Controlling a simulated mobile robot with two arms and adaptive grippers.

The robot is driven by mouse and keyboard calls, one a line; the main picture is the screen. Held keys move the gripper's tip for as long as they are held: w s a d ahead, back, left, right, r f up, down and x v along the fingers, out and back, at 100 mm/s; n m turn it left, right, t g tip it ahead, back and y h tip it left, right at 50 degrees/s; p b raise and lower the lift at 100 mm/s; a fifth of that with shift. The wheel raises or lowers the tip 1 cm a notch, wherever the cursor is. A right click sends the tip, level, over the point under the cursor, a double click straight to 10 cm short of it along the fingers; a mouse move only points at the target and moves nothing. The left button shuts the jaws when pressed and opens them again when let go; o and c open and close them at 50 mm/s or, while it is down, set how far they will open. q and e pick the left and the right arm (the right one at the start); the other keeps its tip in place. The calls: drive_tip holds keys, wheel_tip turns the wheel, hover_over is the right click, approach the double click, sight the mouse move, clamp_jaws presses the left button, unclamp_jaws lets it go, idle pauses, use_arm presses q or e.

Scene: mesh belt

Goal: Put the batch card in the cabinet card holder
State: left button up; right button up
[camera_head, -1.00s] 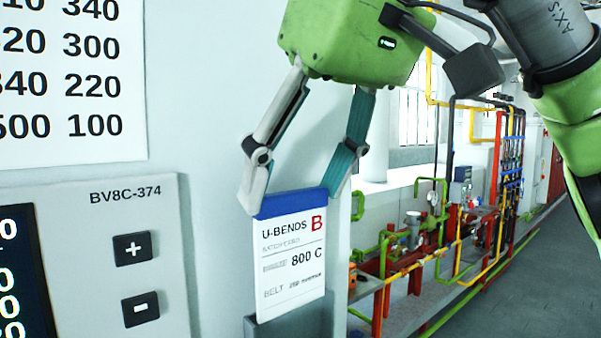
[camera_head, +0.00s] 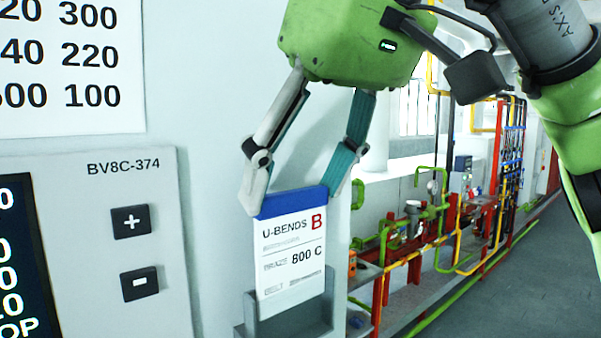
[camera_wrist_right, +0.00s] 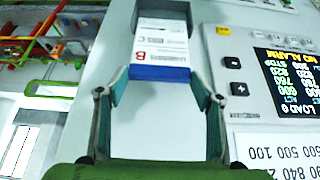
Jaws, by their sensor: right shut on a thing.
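The batch card (camera_head: 291,250) is white with a blue top strip and reads "U-BENDS B" and "800 C". My right gripper (camera_head: 291,197) is shut on the card's blue strip, one finger at each side edge. The card hangs nearly upright. The grey card holder (camera_head: 298,326) is on the cabinet face below it, and the card's lower end overlaps its top opening, seemingly inside. In the right wrist view the card (camera_wrist_right: 160,45) reaches the grey holder (camera_wrist_right: 165,8) at the top. My left gripper is not in view.
The cabinet's control panel (camera_head: 95,220) with plus and minus buttons and a display is left of the card. A number chart (camera_head: 70,75) hangs above it. Green, red and yellow pipework (camera_head: 430,225) stands behind on the right, beside open floor.

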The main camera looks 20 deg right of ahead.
sight(295, 239)
drive_tip(key=shift+f+b, duration=1.25)
drive_tip(key=shift+f, duration=1.1)
drive_tip(key=o, duration=1.3)
drive_tip(key=shift+c, duration=0.2)
drive_tip(key=v, duration=1.2)
